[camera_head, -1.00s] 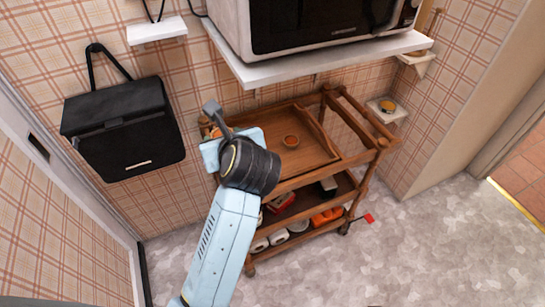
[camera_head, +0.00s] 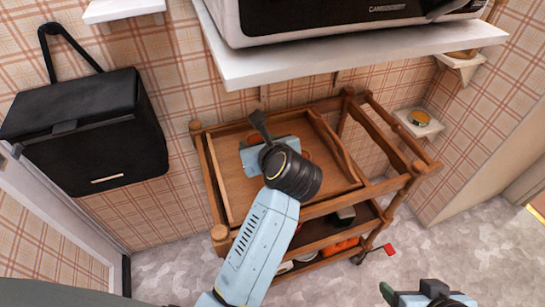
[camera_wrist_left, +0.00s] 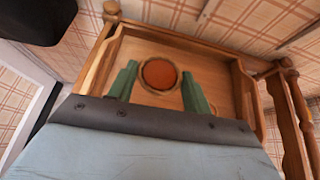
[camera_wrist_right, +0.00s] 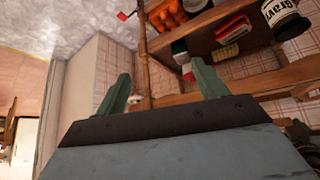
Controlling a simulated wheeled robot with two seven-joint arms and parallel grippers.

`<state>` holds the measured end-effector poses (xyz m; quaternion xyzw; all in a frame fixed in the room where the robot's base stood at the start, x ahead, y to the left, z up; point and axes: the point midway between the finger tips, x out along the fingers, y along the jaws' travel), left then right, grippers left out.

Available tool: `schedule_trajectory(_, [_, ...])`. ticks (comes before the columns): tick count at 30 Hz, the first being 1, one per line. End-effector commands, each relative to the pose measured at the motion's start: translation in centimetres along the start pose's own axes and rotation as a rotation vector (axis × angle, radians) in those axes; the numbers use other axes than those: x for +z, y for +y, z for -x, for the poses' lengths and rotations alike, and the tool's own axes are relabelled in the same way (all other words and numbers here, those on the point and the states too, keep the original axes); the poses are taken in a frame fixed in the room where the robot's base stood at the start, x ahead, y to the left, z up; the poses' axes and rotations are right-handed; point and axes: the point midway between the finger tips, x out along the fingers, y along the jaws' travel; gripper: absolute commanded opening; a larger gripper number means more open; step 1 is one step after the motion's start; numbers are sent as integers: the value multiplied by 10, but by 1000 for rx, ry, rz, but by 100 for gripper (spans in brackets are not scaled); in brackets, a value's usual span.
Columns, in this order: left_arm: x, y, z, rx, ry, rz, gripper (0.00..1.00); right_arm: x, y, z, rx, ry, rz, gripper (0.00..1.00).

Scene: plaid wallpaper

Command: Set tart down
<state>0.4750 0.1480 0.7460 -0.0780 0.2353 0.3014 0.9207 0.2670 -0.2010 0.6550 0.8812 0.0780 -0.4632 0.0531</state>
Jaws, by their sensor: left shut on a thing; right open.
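A round orange-brown tart (camera_wrist_left: 160,74) sits between the green fingers of my left gripper (camera_wrist_left: 160,80) in the left wrist view, and the gripper is shut on it. In the head view, my left gripper (camera_head: 270,152) is over the wooden tray (camera_head: 232,185) on the trolley top, and its arm hides much of the tart. I cannot tell whether the tart touches the tray floor. My right gripper (camera_wrist_right: 160,95) is open and empty in the right wrist view.
A white shelf with a microwave (camera_head: 350,14) overhangs behind the trolley (camera_head: 219,236). A small corner shelf (camera_head: 425,129) holds a round item (camera_head: 418,118). A black bag (camera_head: 90,130) hangs at left. The tray's left and front parts look bare.

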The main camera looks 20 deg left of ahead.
Motion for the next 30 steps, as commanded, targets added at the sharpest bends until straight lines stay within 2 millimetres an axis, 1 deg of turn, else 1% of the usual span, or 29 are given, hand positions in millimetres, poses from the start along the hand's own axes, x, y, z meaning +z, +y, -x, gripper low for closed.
schedule_trajectory(1, [-7, 0, -4, 1, 0, -4, 26, -9, -2, -3, -5, 53, 2, 71])
schedule_trajectory(5, [-22, 1, -12, 1, -1, -4, 26, -38, -8, -5, -18, 217, 7, 71])
schedule_trajectory(9, [-36, 1, -20, 1, -1, -4, 26, -70, -14, 0, -33, 392, 10, 71])
schedule_trajectory(12, [-43, 1, -24, 0, -1, -3, 26, -86, -17, 6, -41, 490, 11, 71])
schedule_trajectory(15, [-48, 0, -26, 0, -1, -2, 26, -97, -20, 10, -47, 553, 11, 71])
schedule_trajectory(20, [-51, 0, -28, 0, 0, -1, 26, -105, -21, 15, -52, 605, 11, 71])
schedule_trajectory(22, [-56, 0, -30, 0, 0, -2, 26, -111, -23, 18, -56, 650, 11, 71])
schedule_trajectory(27, [-70, 1, -39, 1, 0, -3, 26, -135, -29, 35, -73, 830, 8, 71])
schedule_trajectory(30, [-77, 0, -42, 0, 0, -2, 26, -146, -31, 46, -82, 922, 6, 71])
